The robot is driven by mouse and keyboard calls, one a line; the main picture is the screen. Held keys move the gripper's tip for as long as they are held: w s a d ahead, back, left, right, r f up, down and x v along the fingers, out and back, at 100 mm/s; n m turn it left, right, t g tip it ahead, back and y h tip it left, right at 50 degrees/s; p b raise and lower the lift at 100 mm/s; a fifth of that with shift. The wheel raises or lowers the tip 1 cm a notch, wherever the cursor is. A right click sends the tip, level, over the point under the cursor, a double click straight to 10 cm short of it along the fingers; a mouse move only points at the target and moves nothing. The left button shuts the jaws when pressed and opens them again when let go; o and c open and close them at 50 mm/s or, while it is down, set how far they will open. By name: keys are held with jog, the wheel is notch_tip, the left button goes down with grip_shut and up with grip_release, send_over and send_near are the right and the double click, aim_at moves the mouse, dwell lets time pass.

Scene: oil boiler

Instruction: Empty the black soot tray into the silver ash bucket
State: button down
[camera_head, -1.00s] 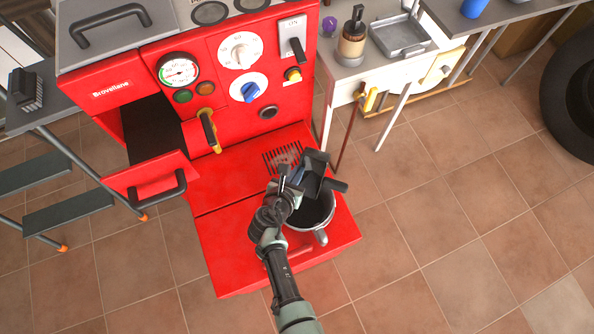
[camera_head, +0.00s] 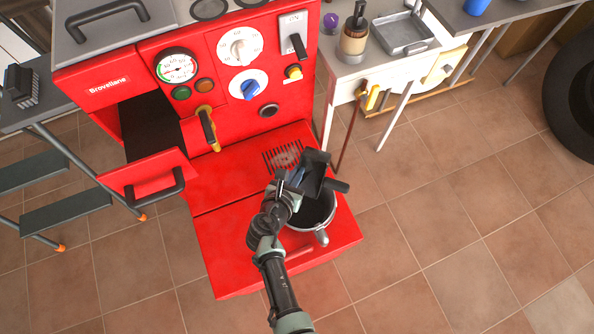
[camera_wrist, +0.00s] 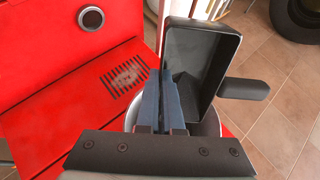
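The black soot tray (camera_head: 314,172) is tipped steeply above the silver ash bucket (camera_head: 323,237). In the wrist view the tray (camera_wrist: 203,62) shows its hollow side, dark grey with no clear heap of soot, and its stub handle (camera_wrist: 243,89) points right. My gripper (camera_head: 295,178) is shut on the tray's left wall; its blue fingers (camera_wrist: 155,105) show close together in the wrist view. The bucket stands on the red lower ledge of the boiler. The tray and my gripper hide part of its mouth; what lies inside is too dark to tell.
The red boiler (camera_head: 225,165) has an open door with a black handle (camera_head: 158,188) at left and a grated slot (camera_head: 283,157) behind the bucket. A white side table (camera_head: 352,85) holds a bottle and a metal tray (camera_head: 403,34). Tiled floor is clear at right.

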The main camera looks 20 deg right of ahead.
jog(key=shift+s+a+f+b, duration=0.1)
jog(key=shift+f+b, duration=0.05)
jog(key=shift+b, duration=0.45)
jog(key=shift+t+b, duration=0.3)
jog(key=shift+b, duration=0.05)
jog(key=shift+s+a+h+b, duration=0.15)
jog(key=shift+h+b, duration=0.25)
jog(key=shift+b, duration=0.25)
jog(key=shift+t+b, duration=0.3)
jog(key=shift+b, duration=0.1)
jog(key=shift+s+a+t+h+b, duration=0.2)
jog(key=shift+t+h+b, duration=0.15)
jog(key=shift+b, duration=0.8)
jog(key=shift+d+p, duration=0.1)
jog(key=shift+p, duration=0.35)
jog(key=shift+w+r+p, duration=0.1)
jog(key=shift+r+p, duration=0.2)
jog(key=shift+p, duration=0.25)
jog(key=shift+w+d+r+p, duration=0.15)
jog(key=shift+r+p, duration=0.05)
jog(key=shift+p, duration=1)
jog(key=g+p, duration=0.1)
jog(key=y+p, duration=0.1)
jog(key=p, duration=0.1)
jog(key=shift+w+d+f+g+y, duration=0.2)
jog(key=shift+g+y, duration=0.05)
jog(key=shift+g, duration=0.1)
